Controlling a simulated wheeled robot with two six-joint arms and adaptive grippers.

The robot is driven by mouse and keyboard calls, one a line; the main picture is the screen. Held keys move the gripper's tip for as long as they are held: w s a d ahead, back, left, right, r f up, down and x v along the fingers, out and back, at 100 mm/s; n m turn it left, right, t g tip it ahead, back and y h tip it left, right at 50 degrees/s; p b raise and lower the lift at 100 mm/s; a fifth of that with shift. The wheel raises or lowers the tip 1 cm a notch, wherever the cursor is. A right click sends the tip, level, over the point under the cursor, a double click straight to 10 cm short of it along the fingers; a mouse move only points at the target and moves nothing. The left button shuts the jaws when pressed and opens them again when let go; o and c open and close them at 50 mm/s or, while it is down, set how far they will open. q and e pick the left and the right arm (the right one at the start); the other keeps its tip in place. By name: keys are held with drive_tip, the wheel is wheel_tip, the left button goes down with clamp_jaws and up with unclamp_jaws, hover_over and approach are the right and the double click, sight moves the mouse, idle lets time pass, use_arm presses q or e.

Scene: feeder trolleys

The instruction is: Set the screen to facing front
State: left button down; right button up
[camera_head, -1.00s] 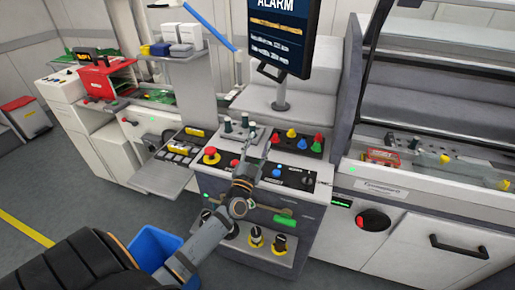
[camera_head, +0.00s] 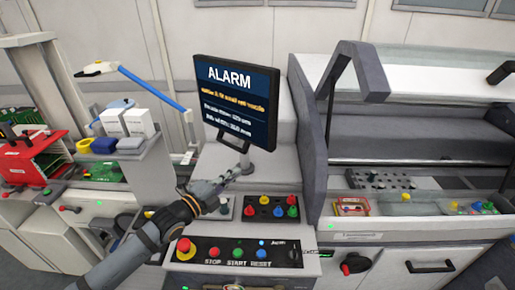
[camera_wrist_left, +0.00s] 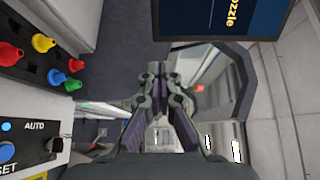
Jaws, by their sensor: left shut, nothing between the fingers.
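The screen (camera_head: 236,105) stands on a short post at the back of the console and shows ALARM. Its right edge looks taller than its left, so its face is turned somewhat to the left. A dark handle (camera_head: 233,143) hangs at its lower edge. My left gripper (camera_head: 243,168) is shut and empty, low in front of the post; I cannot tell if it touches it. In the left wrist view its fingers (camera_wrist_left: 162,70) are together, with part of the screen (camera_wrist_left: 244,20) at upper right. My right gripper is out of view.
Below my left arm is a panel with an emergency stop (camera_head: 185,248) and coloured buttons. A box of coloured knobs (camera_head: 272,208) sits right of the gripper. A grey hooded frame (camera_head: 318,110) rises right of the screen. A shelf with white boxes (camera_head: 140,120) is at left.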

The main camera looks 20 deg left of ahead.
use_arm(q)
drive_tip(key=w+f+b, duration=0.1)
drive_tip(key=w+b, duration=0.1)
drive_tip(key=b, duration=0.6)
approach(265, 149)
drive_tip(key=x, duration=0.6)
drive_tip(key=shift+d+r+p, duration=0.15)
drive_tip(key=shift+p, duration=0.25)
drive_tip(key=shift+w, duration=0.35)
drive_tip(key=shift+d, duration=0.1)
